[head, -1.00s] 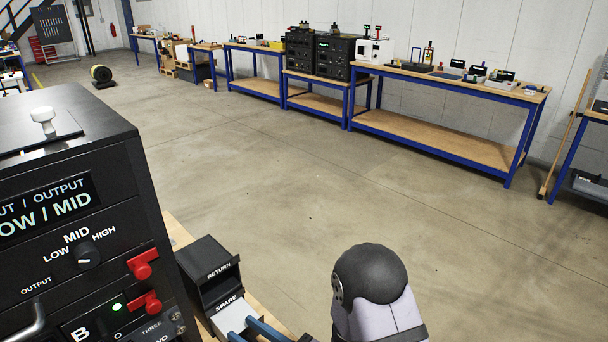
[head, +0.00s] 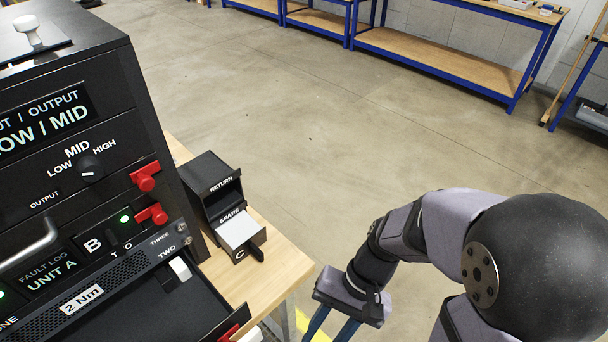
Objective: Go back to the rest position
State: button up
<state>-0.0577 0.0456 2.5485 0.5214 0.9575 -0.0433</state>
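My gripper (head: 331,330) is at the bottom of the head view, right of the bench corner and over the floor. Its two blue fingers point down and stand apart, with nothing visible between them; their tips are cut off by the frame edge. My arm arches in from the lower right. The black rack (head: 95,110) stands at the left, its display reading "LOW / MID".
A wooden bench top (head: 285,262) carries the rack and a black holder (head: 208,180) labelled RETURN and SPARE, with a grey module (head: 238,232) marked C in it. An open drawer (head: 165,305) sticks out from the rack. Blue-legged benches (head: 440,55) stand far back across clear floor.

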jog(key=w+d+n+t+h, duration=0.3)
jog(key=w+d, duration=0.3)
jog(key=d, duration=0.5)
jog(key=shift+w+t+h, duration=0.4)
jog(key=shift+t+h, duration=0.1)
jog(key=shift+h, duration=0.4)
jog(key=shift+o, duration=0.3)
jog(key=shift+d, duration=0.1)
